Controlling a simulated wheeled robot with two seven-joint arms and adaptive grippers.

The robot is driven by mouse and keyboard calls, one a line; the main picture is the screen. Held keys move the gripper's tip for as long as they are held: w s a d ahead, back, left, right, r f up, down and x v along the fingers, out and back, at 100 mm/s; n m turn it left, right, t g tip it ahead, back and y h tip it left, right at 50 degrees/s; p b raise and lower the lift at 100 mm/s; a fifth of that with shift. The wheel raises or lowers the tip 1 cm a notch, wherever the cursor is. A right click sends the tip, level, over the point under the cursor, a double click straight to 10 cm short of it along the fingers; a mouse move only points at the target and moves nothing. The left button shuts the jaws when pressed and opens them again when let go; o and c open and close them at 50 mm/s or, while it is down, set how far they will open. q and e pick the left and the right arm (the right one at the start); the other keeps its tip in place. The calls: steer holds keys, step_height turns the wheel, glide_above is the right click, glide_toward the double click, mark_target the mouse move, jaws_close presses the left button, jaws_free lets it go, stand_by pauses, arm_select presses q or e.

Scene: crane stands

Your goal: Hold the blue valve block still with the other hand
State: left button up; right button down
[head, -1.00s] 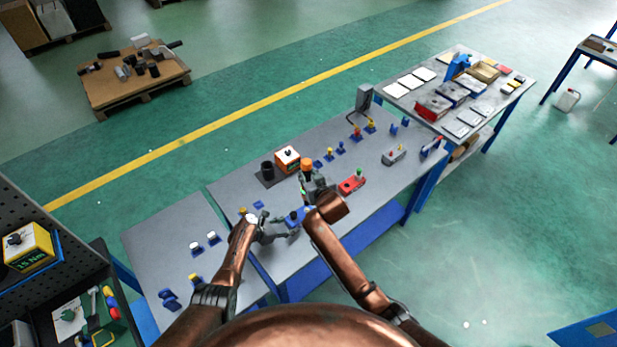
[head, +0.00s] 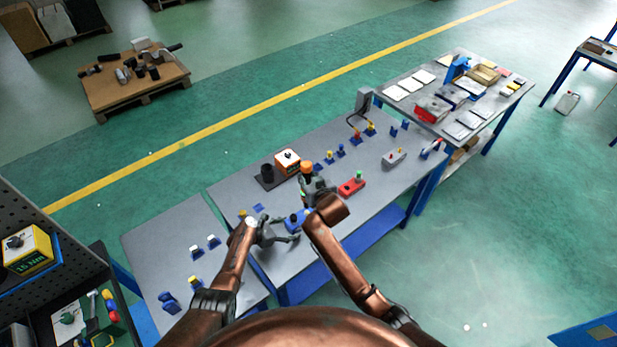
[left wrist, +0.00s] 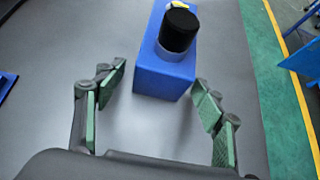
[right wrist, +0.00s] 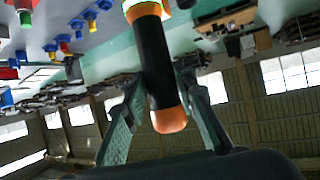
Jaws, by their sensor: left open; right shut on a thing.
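The blue valve block (head: 296,219) sits on the middle grey bench in the head view, partly covered by my right arm. In the left wrist view the block (left wrist: 163,82) shows a black round cap on top. My left gripper (head: 288,231) is open and low at the block's near left side. In the left wrist view its fingertips (left wrist: 159,76) are apart, with the block ahead between them and a gap on each side. My right gripper (right wrist: 163,100) is shut on an orange-and-black handled tool (right wrist: 154,62), held above the bench near the block.
A red part (head: 351,184) with a green knob lies to the right. Several small blue stands are spread over the bench (head: 235,190).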

arm_select(q)
steer(key=shift+v, duration=5.9)
arm_select(e)
steer(key=shift+r, duration=0.25)
